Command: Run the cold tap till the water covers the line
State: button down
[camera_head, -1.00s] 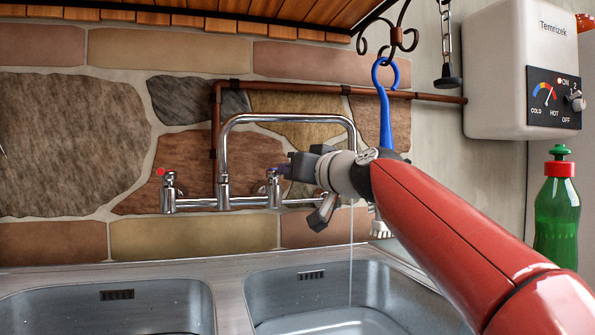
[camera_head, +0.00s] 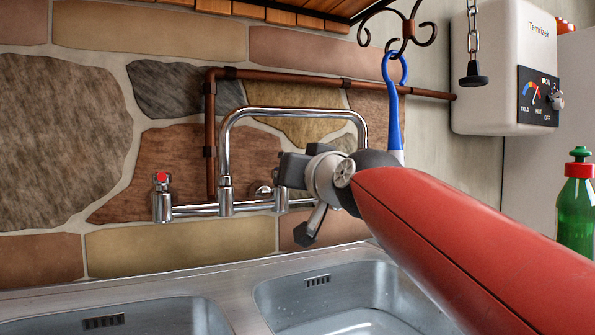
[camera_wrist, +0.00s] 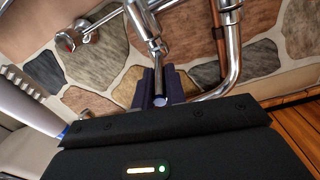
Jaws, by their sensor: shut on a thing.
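My gripper (camera_head: 284,168) is shut on the handle of the cold tap (camera_head: 281,199), the right-hand tap of the chrome mixer. In the wrist view, the dark fingers of my gripper (camera_wrist: 160,96) close around the pale bluish end of the tap's chrome lever (camera_wrist: 157,42). The arched spout (camera_head: 295,111) reaches over the right basin (camera_head: 285,298), its outlet hidden behind my wrist. Water (camera_head: 365,323) lies in that basin, partly cut off by the frame and my arm. No falling stream shows. I cannot make out the line.
The hot tap with a red mark (camera_head: 161,190) stands left. A blue brush (camera_head: 392,105) hangs on a hook near my wrist. A heater (camera_head: 498,75), a chain plug (camera_head: 473,80) and a green bottle (camera_head: 576,212) are right. The left basin (camera_head: 165,318) is partly visible.

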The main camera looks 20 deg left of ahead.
jog(key=c, duration=1.5)
grip_release()
jog(key=shift+o, duration=0.2)
jog(key=shift+s+d+b, duration=0.15)
jog(key=shift+s+b, duration=0.1)
jog(key=shift+b, duration=0.05)
jog(key=b+v, duration=0.3)
jog(key=v, duration=0.4)
